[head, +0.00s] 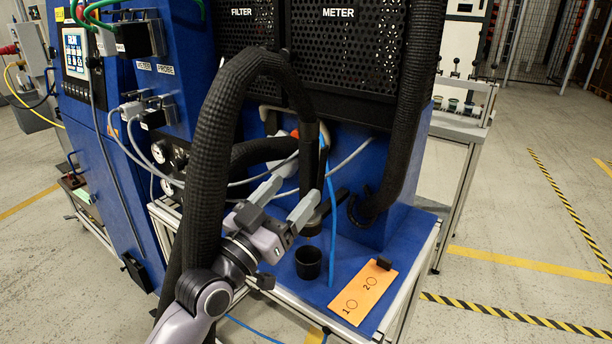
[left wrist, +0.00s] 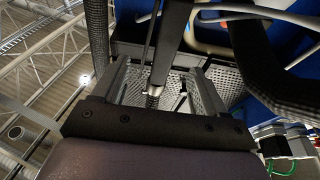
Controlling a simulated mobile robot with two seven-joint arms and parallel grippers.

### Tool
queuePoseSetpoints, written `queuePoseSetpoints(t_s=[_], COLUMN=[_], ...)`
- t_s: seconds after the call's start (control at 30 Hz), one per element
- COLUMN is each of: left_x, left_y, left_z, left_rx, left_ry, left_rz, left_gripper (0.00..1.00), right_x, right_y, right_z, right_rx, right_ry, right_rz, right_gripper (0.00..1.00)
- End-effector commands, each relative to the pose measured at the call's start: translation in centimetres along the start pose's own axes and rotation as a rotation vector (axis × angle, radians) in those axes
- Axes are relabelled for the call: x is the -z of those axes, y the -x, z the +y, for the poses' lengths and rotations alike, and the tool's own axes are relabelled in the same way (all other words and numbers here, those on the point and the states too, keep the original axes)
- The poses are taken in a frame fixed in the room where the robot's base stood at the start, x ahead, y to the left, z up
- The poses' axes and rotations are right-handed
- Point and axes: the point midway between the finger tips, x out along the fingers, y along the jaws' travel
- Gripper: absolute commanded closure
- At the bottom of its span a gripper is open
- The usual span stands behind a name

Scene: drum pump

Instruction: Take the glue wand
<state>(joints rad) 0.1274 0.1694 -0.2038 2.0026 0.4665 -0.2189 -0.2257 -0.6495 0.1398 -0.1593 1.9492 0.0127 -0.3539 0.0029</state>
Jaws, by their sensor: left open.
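The glue wand (head: 309,150) looks like the dark upright piece at the end of a thick black hose, above the blue bench top. In the left wrist view a dark rod with a metal tip, apparently the wand (left wrist: 172,45), runs between the fingers. My left gripper (head: 298,188) is open, its grey fingers pointing up and toward the machine at the wand's lower part. In the left wrist view the gripper (left wrist: 150,80) shows a finger on either side of the rod; contact cannot be told. My right gripper is not in view.
The black hose (head: 208,150) arches over my left arm. Grey cables and a blue tube (head: 332,215) run near the gripper. Open floor lies to the right.

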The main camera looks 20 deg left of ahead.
Motion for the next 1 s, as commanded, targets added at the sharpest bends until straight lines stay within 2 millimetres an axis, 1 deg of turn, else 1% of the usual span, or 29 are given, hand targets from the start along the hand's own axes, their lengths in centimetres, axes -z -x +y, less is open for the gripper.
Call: queuePoseSetpoints(t_s=[0.03, 0.17, 0.2, 0.4, 0.6, 0.93, 0.97, 1.0], left_x=[0.0, 0.1, 0.2, 0.1, 0.0, 0.0, 0.0, 0.0], left_y=[-0.7, -2.2, -2.8, -4.7, -5.6, -5.7, -5.7, -5.7], left_z=[0.0, 0.0, 0.0, 0.0, 0.0, 0.0, 0.0, 0.0], left_rx=[0.000, 0.000, 0.000, 0.000, 0.000, 0.000, 0.000, 0.000], left_ry=[0.001, 0.002, 0.001, 0.000, 0.001, 0.001, 0.001, 0.001], left_rz=[0.002, 0.002, 0.001, -0.001, 0.000, -0.001, -0.001, -0.001], left_gripper=[0.28, 0.28, 0.28, 0.28, 0.28, 0.28, 0.37, 0.50], right_x=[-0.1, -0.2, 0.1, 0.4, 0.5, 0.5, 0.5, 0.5], right_y=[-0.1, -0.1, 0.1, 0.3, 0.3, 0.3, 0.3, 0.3], right_z=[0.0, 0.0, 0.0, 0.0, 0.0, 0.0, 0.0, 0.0], right_rx=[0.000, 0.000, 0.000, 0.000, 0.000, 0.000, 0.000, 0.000], right_ry=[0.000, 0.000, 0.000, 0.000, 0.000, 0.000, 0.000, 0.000], right_rz=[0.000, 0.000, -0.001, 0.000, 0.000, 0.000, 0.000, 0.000], right_gripper=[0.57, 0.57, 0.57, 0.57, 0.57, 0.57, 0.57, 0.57])
